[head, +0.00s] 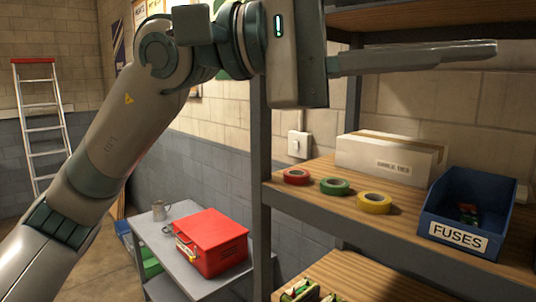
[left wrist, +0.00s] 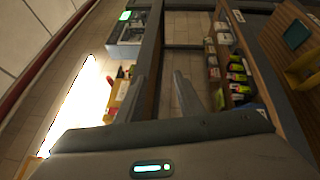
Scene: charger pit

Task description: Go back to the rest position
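My left arm comes in from the left in the head view and reaches across its top. My left gripper (head: 488,50) points right, level with the space above the shelf board. Its fingers overlap from the side, so the gap between them is hidden. I see nothing held in it. My right gripper is in neither view.
The shelf (head: 315,182) holds red (head: 296,177), green (head: 334,187) and yellow tape rolls (head: 374,203), a cardboard box (head: 388,160) and a blue fuse bin (head: 425,219). A ladder (head: 42,125) leans at left.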

